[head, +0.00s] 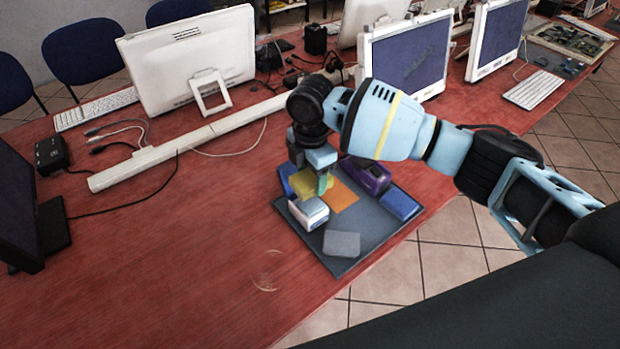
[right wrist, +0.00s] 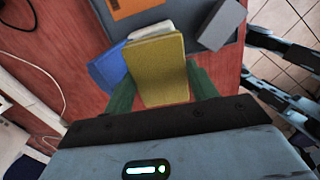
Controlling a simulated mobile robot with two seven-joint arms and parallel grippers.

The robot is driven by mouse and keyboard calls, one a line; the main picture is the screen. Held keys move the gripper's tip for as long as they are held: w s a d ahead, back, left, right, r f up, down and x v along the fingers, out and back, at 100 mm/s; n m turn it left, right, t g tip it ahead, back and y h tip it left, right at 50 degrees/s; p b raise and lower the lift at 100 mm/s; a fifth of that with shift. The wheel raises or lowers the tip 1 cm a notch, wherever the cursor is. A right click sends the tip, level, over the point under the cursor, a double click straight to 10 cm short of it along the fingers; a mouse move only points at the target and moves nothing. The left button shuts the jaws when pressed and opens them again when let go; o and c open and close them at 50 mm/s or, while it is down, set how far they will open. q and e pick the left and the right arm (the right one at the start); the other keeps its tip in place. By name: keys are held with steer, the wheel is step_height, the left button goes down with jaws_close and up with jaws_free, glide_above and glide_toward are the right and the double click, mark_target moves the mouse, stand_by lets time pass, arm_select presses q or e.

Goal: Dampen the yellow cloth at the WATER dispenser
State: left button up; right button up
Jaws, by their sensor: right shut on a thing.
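The yellow cloth (head: 312,188) is a flat block between the green fingers of my right gripper (head: 319,186), above the back left of a dark mat (head: 365,236). In the right wrist view the yellow cloth (right wrist: 157,62) fills the space between the fingers (right wrist: 160,92), which are shut on it. A white-and-blue dispenser (head: 309,213) stands just in front of the cloth. A purple dispenser (head: 366,176) stands at the mat's back right. I cannot read a WATER label on either. My left gripper is not in view.
On the mat are an orange cloth (head: 340,197), a blue block (head: 400,204) and a grey block (head: 342,243). Another blue thing (head: 286,178) is at the back left. Monitors and cables stand behind. The red table (head: 190,250) is clear left of the mat.

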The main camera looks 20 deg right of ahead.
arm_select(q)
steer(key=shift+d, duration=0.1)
arm_select(e)
steer(key=shift+f, duration=0.1)
steer(key=shift+f, duration=0.2)
steer(key=b, duration=0.3)
glide_above(311, 204)
steer(key=shift+f, duration=2.7)
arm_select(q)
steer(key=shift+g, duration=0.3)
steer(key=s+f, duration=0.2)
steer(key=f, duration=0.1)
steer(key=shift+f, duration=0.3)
arm_select(e)
steer(key=shift+w, duration=0.1)
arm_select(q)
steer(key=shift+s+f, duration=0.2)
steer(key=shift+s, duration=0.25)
arm_select(e)
steer(key=shift+f, duration=0.2)
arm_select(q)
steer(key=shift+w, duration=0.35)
arm_select(e)
steer(key=shift+f, duration=0.35)
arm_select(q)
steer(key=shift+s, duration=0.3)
